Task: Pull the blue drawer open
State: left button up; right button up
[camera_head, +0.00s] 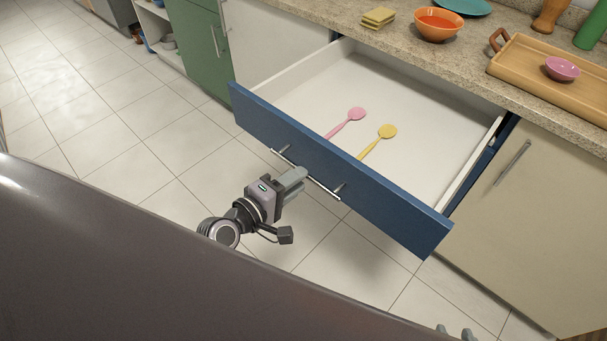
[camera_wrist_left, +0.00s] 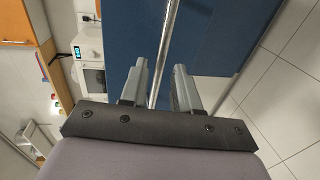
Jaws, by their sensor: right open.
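The blue drawer (camera_head: 390,213) is pulled well out of the counter, its white inside showing. Its metal bar handle (camera_head: 318,186) is on the front face and also shows in the left wrist view (camera_wrist_left: 170,40). My left gripper (camera_head: 297,180) is at the handle. In the left wrist view its fingers (camera_wrist_left: 162,75) stand apart, with the bar running between them and a gap visible on each side. My right gripper (camera_head: 455,332) shows only as fingertips at the bottom edge, open and away from the drawer.
A pink spoon (camera_head: 346,122) and a yellow spoon (camera_head: 378,140) lie in the drawer. Above, the counter holds sponges (camera_head: 378,17), an orange bowl (camera_head: 438,24) and a wooden tray (camera_head: 520,66) with a pink bowl (camera_head: 562,68). The tiled floor (camera_head: 120,130) at left is clear.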

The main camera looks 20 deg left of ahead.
pick_arm(q)
jog(key=shift+v, duration=1.75)
jog(key=s+f+m+g+y+p, duration=0.2)
jog(key=s+f+m, duration=0.5)
jog(key=s+m, duration=0.5)
jog(key=m+g+y, duration=0.1)
jog(key=m+g, duration=0.1)
jog(key=m, duration=0.2)
jog(key=shift+f, duration=0.35)
